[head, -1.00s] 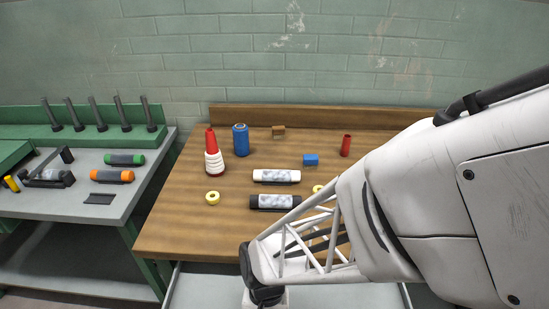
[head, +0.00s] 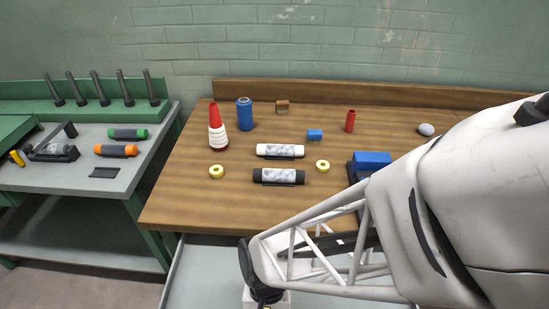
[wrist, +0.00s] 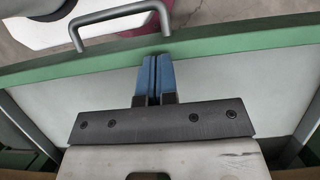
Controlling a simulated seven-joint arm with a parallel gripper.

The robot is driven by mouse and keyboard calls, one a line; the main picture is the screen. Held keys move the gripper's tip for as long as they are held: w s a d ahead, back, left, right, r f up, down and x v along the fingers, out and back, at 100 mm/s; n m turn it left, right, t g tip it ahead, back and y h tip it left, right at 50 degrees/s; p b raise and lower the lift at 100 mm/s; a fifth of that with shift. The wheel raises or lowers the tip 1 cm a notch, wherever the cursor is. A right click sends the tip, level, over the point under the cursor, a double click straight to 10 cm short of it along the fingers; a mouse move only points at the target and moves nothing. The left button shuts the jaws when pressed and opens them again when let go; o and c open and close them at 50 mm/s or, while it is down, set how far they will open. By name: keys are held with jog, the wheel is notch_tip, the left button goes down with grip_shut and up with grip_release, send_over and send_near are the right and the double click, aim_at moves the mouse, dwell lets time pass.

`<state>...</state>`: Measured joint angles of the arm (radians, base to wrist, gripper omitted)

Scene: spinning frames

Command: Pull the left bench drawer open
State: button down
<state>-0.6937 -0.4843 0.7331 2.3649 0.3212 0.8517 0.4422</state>
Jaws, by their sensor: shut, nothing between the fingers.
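The bench drawer stands open below the wooden bench top. Its pale grey inside (head: 205,270) shows at the bottom of the head view; its front edge is out of that view. In the wrist view the drawer's green front (wrist: 235,42) crosses the picture, with the grey metal handle (wrist: 118,13) on its far, outer side. My gripper (wrist: 157,58) has its blue fingers together and empty. They are over the drawer's inside, with the tips overlapping the green front edge in the picture, apart from the handle. Whether the tips touch the edge, I cannot tell.
On the wooden bench (head: 190,205) stand a red-and-white cone (head: 217,130), a blue spool (head: 244,114), and white (head: 280,151) and black (head: 278,176) rolls. A green-framed grey table (head: 60,190) stands to the left. My arm covers the bench's right front.

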jog(key=shift+w, duration=0.15)
jog(key=shift+w, duration=0.75)
jog(key=w+v, duration=0.1)
jog(key=v, duration=1)
jog(key=shift+w+f, duration=0.4)
jog(key=w+d+r+t, duration=0.3)
jog(key=d+r+t, duration=0.4)
jog(key=d+r, duration=1.1)
jog(key=d, duration=0.3)
jog(key=shift+d+r, duration=0.25)
jog(key=shift+r, duration=0.1)
